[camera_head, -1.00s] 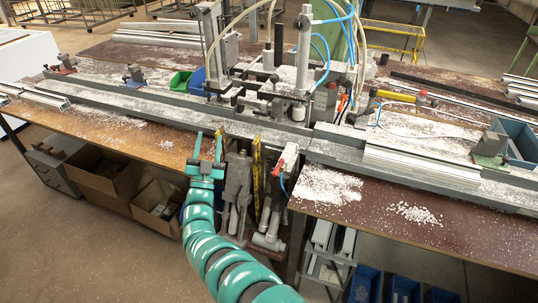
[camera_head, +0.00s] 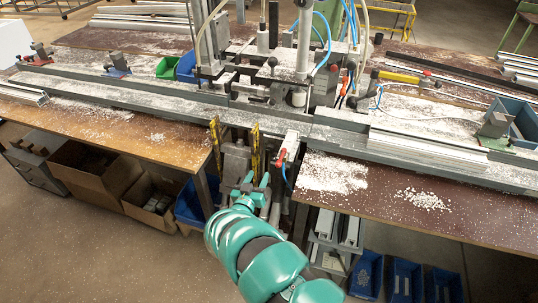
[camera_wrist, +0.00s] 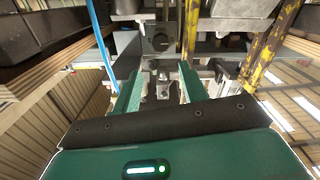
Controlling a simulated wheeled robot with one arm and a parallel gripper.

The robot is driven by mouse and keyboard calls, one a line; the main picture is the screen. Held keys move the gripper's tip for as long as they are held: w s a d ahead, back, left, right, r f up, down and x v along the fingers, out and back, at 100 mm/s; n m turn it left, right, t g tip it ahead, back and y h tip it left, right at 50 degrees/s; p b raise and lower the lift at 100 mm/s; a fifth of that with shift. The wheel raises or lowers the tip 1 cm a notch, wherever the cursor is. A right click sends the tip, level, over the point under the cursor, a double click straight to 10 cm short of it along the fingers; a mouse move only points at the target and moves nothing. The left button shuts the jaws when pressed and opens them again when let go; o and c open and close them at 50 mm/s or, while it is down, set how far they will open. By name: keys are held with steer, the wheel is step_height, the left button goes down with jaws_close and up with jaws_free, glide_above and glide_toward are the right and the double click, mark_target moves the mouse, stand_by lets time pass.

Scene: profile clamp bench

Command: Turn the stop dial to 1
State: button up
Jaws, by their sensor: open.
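My gripper (camera_head: 254,184) is low in front of the gap in the bench in the head view, below the level of the worktops. In the wrist view its two green fingers (camera_wrist: 160,78) are apart, with nothing held between them. A dark round knob on a grey block (camera_wrist: 160,43) lies ahead, just above the space between the fingertips; it looks like a dial. I cannot read any numbers or its setting. The fingers appear apart from the knob. I cannot make out the knob in the head view.
Yellow upright bars (camera_head: 256,150) stand in the gap, and a yellow bar also shows close on the right in the wrist view (camera_wrist: 268,45). A blue hose (camera_wrist: 98,30) hangs at the left there. A red-handled valve (camera_head: 282,157) is right of my gripper. Worktop edges flank the gap.

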steer(key=b, duration=0.2)
glide_toward(270, 150)
steer(key=w, duration=0.1)
steer(key=x, duration=0.4)
steer(key=shift+w+d+f, duration=0.25)
steer(key=shift+w, duration=0.05)
steer(key=shift+w+r, duration=0.1)
steer(key=shift+w, duration=0.2)
steer(key=shift+b+x, duration=1)
steer(key=shift+x, duration=0.3)
steer(key=shift+w+d, duration=0.15)
steer(key=shift+w, duration=0.1)
steer(key=shift+c, duration=0.2)
steer(key=c, duration=0.7)
